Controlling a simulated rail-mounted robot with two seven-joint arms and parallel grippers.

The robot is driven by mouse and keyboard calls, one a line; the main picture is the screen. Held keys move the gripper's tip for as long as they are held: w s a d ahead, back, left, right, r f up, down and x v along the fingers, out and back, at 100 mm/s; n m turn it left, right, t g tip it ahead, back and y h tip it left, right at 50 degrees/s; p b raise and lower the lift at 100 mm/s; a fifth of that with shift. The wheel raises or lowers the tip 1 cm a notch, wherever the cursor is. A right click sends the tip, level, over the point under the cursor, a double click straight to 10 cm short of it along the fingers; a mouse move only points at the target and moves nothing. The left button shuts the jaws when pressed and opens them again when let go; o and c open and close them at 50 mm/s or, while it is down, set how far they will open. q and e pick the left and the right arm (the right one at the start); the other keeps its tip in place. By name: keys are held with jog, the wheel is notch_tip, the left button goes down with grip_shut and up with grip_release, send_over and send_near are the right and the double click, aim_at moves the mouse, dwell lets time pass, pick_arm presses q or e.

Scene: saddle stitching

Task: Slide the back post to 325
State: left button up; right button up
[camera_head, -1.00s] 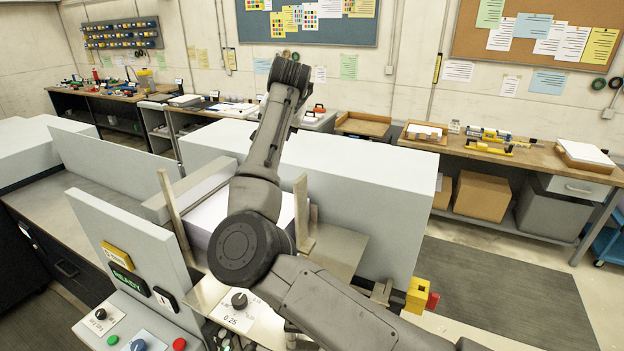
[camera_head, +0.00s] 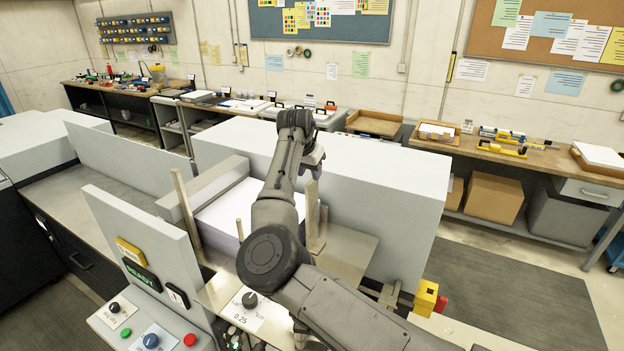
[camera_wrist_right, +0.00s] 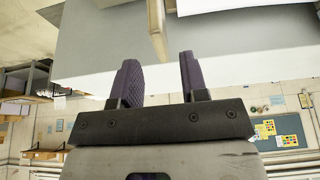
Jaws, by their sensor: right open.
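A tall beige post (camera_head: 312,207) stands at the right side of the white paper stack (camera_head: 228,212); I take it for the back post. It also shows in the right wrist view (camera_wrist_right: 157,30), upside down, lined up between my fingers and beyond their tips. My right gripper (camera_head: 314,172) hangs just above this post, partly hidden by my wrist in the head view. Its two dark ridged fingers (camera_wrist_right: 158,72) are apart with nothing between them. Another beige post (camera_head: 185,208) stands at the stack's left. No scale reading 325 is legible. My left gripper is out of view.
A light grey machine housing (camera_head: 385,190) stands behind the stack. A grey upright panel (camera_head: 140,240) carries a green-lit display and buttons in front. A yellow block (camera_head: 425,298) sits at the right end. A workbench (camera_head: 545,160) runs along the wall.

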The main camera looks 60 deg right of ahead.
aim_at(312, 181)
jog(key=shift+p+x, duration=0.45)
jog(key=shift+x, duration=2.15)
grip_shut()
